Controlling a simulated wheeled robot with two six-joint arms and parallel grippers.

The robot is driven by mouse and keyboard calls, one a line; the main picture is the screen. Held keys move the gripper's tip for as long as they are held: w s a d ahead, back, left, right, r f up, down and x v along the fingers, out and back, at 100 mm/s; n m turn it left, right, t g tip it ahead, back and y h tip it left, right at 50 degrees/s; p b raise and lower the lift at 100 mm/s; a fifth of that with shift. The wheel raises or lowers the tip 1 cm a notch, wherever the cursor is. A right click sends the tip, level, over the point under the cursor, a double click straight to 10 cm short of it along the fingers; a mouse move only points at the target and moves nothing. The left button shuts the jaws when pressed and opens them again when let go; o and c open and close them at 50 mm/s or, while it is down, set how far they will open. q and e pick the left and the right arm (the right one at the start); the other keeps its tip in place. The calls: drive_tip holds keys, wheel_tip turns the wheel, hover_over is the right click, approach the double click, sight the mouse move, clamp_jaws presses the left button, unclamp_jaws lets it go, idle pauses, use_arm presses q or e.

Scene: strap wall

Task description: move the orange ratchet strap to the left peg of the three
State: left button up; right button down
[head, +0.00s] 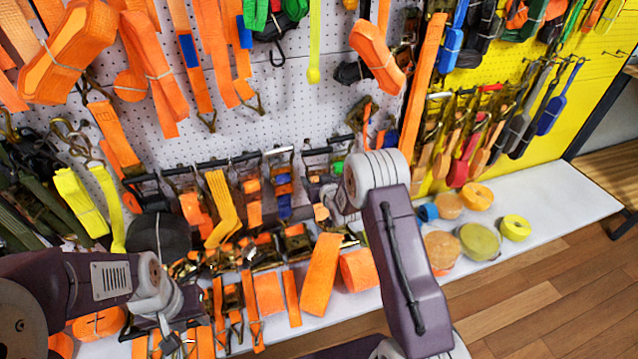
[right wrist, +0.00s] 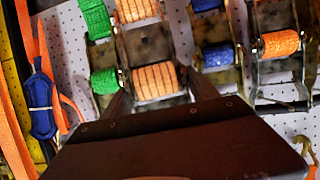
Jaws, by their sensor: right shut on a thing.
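The orange ratchet strap (right wrist: 156,81) shows in the right wrist view as a ribbed orange roll in a dark metal ratchet. My right gripper (right wrist: 160,92) is shut on it, one finger at each side. In the head view my right wrist hides the fingers and most of this ratchet. Dark peg bars (head: 212,163) stick out from the white pegboard behind. I cannot tell which is the left peg of the three.
A green ratchet strap (right wrist: 104,82) and a blue one (right wrist: 220,54) hang close on either side of the held one. Orange straps crowd the board.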

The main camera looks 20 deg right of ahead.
drive_tip(key=r+b+x, duration=0.1)
drive_tip(key=b+x, duration=0.2)
drive_tip(key=x, duration=0.3)
drive_tip(key=shift+w, duration=0.55)
idle(0.7)
drive_tip(key=shift+c, duration=0.7)
unclamp_jaws()
drive_tip(key=shift+s+f, duration=0.1)
